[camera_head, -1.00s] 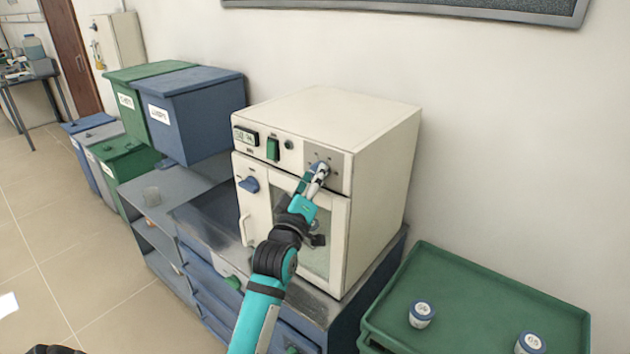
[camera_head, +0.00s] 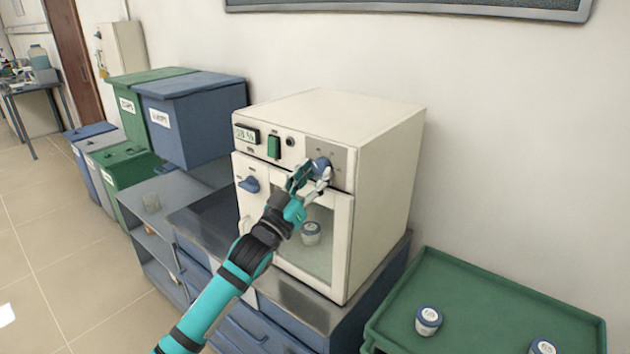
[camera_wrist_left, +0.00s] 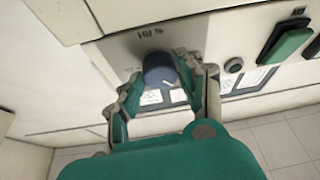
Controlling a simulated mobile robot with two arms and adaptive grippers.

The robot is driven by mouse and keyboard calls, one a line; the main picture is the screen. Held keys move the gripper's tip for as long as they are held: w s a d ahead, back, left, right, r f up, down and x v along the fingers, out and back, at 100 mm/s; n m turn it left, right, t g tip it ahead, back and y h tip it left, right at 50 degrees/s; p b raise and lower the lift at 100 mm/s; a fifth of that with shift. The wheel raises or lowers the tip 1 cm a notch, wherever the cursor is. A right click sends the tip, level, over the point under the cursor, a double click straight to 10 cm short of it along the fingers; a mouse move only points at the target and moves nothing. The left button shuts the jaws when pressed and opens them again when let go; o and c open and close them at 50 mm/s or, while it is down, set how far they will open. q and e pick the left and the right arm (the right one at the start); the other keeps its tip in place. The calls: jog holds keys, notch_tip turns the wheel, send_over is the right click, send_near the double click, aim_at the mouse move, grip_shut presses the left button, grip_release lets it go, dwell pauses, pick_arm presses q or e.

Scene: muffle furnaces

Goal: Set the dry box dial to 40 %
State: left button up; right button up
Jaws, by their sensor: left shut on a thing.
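The dry box (camera_head: 365,150) is a cream cabinet with a glass door, standing on a bench. Its dial (camera_head: 320,165) is a round blue-grey knob on a grey plate at the upper right of its front; the dial also shows in the left wrist view (camera_wrist_left: 159,69). My left gripper (camera_head: 313,176) is at the dial, its fingers shut on either side of it; it also shows in the left wrist view (camera_wrist_left: 160,85). The small display (camera_head: 246,134) at the upper left shows a percent figure, too blurred to read surely. My right gripper is out of view.
A green switch (camera_head: 274,147) and a blue door latch (camera_head: 249,184) are left of the dial. A lidded jar (camera_head: 311,233) shows behind the glass. A green tray (camera_head: 470,325) with lidded jars stands right. Blue and green bins stand left.

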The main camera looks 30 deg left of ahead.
pick_arm(q)
jog(key=shift+f+m+h, duration=0.1)
jog(key=shift+m+h, duration=0.5)
jog(key=shift+m, duration=0.7)
jog(key=o, duration=1.2)
jog(key=shift+a, duration=0.1)
jog(key=shift+c, duration=0.2)
jog(key=v, duration=1.2)
